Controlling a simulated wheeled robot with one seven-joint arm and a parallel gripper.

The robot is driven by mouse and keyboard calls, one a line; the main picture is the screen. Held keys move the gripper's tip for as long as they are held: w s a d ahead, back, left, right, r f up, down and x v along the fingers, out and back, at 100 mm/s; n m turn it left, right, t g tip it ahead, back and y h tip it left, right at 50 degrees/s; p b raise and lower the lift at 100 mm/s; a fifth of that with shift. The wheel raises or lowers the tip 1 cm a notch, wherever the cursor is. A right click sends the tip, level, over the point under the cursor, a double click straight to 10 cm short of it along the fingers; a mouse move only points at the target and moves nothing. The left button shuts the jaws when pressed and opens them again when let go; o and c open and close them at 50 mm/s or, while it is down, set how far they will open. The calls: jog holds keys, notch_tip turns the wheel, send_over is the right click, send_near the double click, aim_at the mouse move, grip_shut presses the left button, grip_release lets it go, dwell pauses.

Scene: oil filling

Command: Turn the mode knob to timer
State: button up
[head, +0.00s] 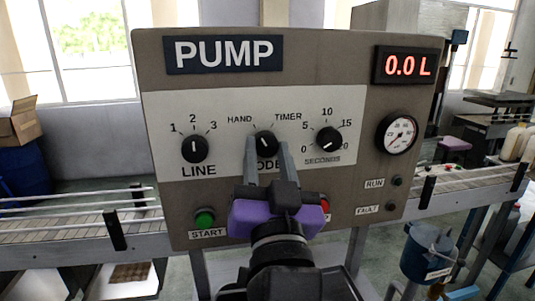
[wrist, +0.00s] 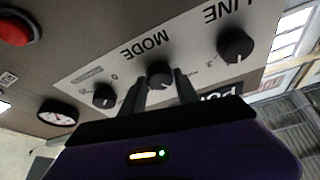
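The black mode knob (head: 265,142) is in the middle of the pump panel, above the partly covered MODE label. HAND is at its upper left and TIMER at its upper right. Its pale pointer mark seems to lean up and left, toward HAND. My gripper (head: 267,144) is in front of the panel with its two grey fingers apart, one on each side of the knob. In the wrist view, the mode knob (wrist: 160,74) shows between the fingertips of my gripper (wrist: 159,82). I cannot tell whether the fingers touch it.
The line knob (head: 194,149) is to the left and the seconds knob (head: 329,139) to the right. Below are a green start button (head: 205,218) and a red button (head: 324,205), partly hidden by my gripper. The display (head: 407,66) reads 0.0 L above a gauge (head: 397,134).

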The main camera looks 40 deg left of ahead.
grip_shut()
jog(key=shift+m, duration=0.3)
jog(key=shift+s+a+m+t+h+b, duration=0.15)
jog(key=shift+m+t+h+b, duration=0.25)
jog(key=shift+m+h, duration=0.5)
jog(key=m+h+b, duration=0.1)
jog(key=m, duration=0.1)
jog(key=m+b, duration=0.2)
jog(key=m, duration=0.1)
jog(key=shift+f+t+h, duration=0.1)
jog(key=shift+t+h, duration=0.3)
jog(key=m+h+b, duration=0.1)
jog(key=m+b, duration=0.1)
jog(key=m, duration=0.1)
jog(key=shift+m, duration=0.3)
jog(key=shift+s+r+m+g+h+b, duration=0.15)
jog(key=shift+m+h+b, duration=0.35)
jog(key=shift+m, duration=0.55)
jog(key=shift+w+r+m+g+h+b, duration=0.15)
jog(key=shift+m+h+b, duration=0.3)
jog(key=shift+m, duration=0.6)
jog(key=shift+s, duration=0.1)
